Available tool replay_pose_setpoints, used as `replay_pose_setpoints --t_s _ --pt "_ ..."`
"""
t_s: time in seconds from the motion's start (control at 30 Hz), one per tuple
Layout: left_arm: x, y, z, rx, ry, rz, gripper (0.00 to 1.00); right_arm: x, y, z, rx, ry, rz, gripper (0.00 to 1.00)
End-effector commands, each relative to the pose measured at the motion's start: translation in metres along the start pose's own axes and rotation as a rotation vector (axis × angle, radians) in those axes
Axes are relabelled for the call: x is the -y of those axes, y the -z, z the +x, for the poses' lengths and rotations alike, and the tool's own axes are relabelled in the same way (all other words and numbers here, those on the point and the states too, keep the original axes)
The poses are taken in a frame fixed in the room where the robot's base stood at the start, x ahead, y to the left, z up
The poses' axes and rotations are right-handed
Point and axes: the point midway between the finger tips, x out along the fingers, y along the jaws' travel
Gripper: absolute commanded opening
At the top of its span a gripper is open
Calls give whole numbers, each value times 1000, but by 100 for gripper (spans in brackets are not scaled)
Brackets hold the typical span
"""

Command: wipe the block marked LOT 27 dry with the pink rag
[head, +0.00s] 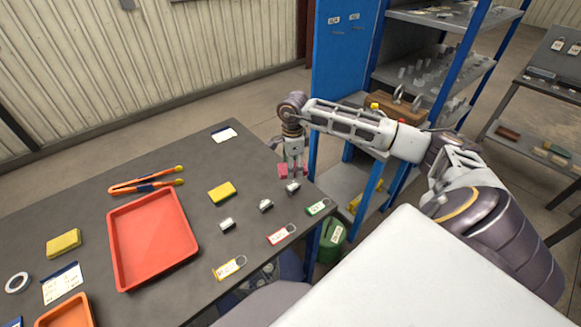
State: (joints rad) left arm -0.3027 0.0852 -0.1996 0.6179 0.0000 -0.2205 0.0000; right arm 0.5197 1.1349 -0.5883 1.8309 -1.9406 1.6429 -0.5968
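Three small metal blocks lie in a slanting row near the table's right edge: a near block (227,225), a middle block (265,206) and a far block (293,188). Their markings are too small to read, so I cannot tell which is LOT 27. My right gripper (292,168) points down just behind the far block, shut on the pink rag (284,171), which shows at both sides of the fingers. I cannot tell whether the rag touches the block. My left gripper is not in view.
Yellow (229,268), red (281,235) and green (318,207) tags lie beside the blocks. A yellow sponge (222,192), orange-handled tongs (146,186) and a red tray (113,249) are to the left. A blue shelf rack (466,52) stands behind my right arm.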

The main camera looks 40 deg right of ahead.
Motion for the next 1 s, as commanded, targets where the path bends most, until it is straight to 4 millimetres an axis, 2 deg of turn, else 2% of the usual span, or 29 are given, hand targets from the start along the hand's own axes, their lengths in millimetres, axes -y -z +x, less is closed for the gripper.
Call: replay_pose_setpoints --t_s 0.43,1.0 --pt "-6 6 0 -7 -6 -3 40 -1 -4 1 0 1 281 39" --pt "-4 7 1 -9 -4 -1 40 -2 -4 3 0 0 317 39"
